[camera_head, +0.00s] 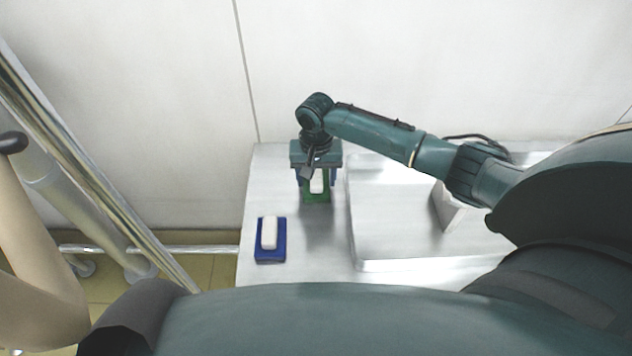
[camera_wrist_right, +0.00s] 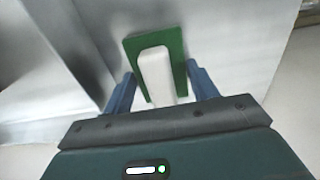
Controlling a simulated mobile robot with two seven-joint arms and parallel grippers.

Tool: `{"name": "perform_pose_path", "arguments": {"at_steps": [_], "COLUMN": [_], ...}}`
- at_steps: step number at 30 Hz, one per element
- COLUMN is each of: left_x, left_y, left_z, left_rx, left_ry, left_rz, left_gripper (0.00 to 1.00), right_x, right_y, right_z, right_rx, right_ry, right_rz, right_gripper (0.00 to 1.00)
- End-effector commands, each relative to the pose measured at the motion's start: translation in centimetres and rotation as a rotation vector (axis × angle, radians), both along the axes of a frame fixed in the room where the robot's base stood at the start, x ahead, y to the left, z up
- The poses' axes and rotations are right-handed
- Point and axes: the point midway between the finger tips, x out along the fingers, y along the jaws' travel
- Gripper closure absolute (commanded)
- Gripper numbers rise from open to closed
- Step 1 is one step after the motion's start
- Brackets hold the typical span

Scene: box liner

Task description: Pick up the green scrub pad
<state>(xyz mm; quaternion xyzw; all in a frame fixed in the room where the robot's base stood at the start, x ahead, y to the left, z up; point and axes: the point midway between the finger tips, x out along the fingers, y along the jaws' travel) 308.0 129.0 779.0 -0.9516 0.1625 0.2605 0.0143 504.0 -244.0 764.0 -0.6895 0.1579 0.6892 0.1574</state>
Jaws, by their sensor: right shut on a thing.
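The green scrub pad (camera_head: 315,198) is a flat green rectangle with a white block on top. It lies at the left part of the metal counter, under my right gripper (camera_head: 316,184), which points down at it from above. In the right wrist view the pad (camera_wrist_right: 133,49) and its white block lie between the two blue fingers of my right gripper (camera_wrist_right: 160,88). The fingers are shut on the pad's two sides. The near end of the pad is hidden by the gripper body. My left gripper does not show.
A blue pad (camera_head: 278,254) with a white block lies nearer on the metal counter (camera_head: 318,262). A raised-edge metal basin area (camera_head: 385,240) is to the right. A wall stands close behind. Metal rails (camera_head: 95,185) and a beige object (camera_head: 30,270) are at the left.

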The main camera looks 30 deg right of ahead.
Motion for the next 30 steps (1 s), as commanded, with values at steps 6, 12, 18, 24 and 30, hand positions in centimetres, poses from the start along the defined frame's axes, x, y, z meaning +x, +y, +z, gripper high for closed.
{"name": "perform_pose_path", "arguments": {"at_steps": [6,12,18,24,30], "left_x": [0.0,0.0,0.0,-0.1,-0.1], "left_y": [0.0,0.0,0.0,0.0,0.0], "left_z": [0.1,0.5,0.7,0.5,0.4], "left_rx": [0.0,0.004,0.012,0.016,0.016], "left_ry": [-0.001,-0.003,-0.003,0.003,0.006], "left_rz": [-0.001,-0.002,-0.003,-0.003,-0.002], "left_gripper": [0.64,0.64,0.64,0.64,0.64], "right_x": [0.0,0.1,0.1,0.1,0.0], "right_y": [0.0,0.0,0.0,0.0,0.0], "right_z": [0.2,2.9,6.9,9.5,10.1], "right_rx": [0.0,0.001,0.001,0.001,0.001], "right_ry": [-0.001,-0.004,-0.004,-0.002,0.0], "right_rz": [0.0,-0.001,0.001,-0.001,-0.001], "right_gripper": [0.64,0.64,0.64,0.64,0.64]}}
